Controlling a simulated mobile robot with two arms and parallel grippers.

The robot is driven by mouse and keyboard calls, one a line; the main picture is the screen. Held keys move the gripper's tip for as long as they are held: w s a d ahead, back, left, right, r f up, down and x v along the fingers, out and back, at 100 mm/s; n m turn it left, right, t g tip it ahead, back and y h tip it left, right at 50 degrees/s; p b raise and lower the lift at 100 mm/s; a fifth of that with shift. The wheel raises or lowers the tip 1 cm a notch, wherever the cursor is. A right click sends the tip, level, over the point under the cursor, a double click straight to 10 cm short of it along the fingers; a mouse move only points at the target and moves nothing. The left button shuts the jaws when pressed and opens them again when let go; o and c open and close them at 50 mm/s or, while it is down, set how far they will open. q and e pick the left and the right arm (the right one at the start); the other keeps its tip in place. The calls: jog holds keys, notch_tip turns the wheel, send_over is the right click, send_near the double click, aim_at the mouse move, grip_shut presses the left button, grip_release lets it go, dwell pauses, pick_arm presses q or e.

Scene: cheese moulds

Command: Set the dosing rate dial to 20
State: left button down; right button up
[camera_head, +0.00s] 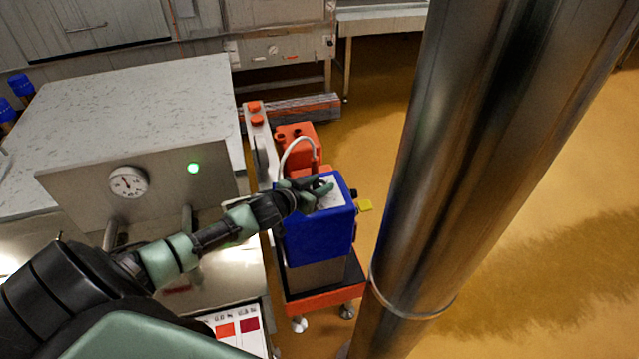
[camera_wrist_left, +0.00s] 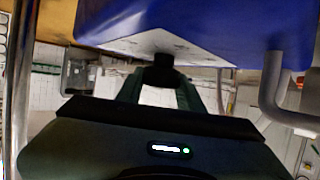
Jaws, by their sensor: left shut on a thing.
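The blue dosing unit (camera_head: 320,240) stands in the middle of the head view, with a pale panel on top. My left gripper (camera_head: 318,188) reaches in from the left over this panel and is shut on the dial. In the left wrist view, the dark dial (camera_wrist_left: 163,72) sits on the white panel (camera_wrist_left: 190,48), between the fingers of my left gripper (camera_wrist_left: 163,88). The dial's scale and pointer cannot be read in either view. My right gripper is not in view.
A steel cabinet with a round gauge (camera_head: 128,182) and a lit green lamp (camera_head: 193,168) stands left of the unit. Orange containers (camera_head: 297,142) and a pale curved hose (camera_head: 290,150) are behind it. A thick steel column (camera_head: 470,150) stands to the right. Yellow floor is open beyond.

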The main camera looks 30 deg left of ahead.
pick_arm(q)
jog(key=shift+a+m+h+b, duration=0.25)
jog(key=shift+m+h+b, duration=0.05)
jog(key=shift+m+h, duration=0.9)
jog(key=m+g+h+b, duration=0.1)
jog(key=m+h, duration=0.1)
jog(key=shift+w+r+h, duration=0.1)
jog(key=shift+w+h, duration=0.05)
jog(key=shift+h, duration=0.15)
jog(key=m+g+h+b, duration=0.2)
jog(key=m+h, duration=0.1)
jog(key=shift+d+b, duration=0.1)
jog(key=shift+b, duration=0.2)
jog(key=shift+m+g+h+b, duration=0.65)
jog(key=shift+m+g+h, duration=0.05)
jog(key=shift+m, duration=0.2)
jog(key=shift+d, duration=0.1)
jog(key=c, duration=0.9)
grip_release()
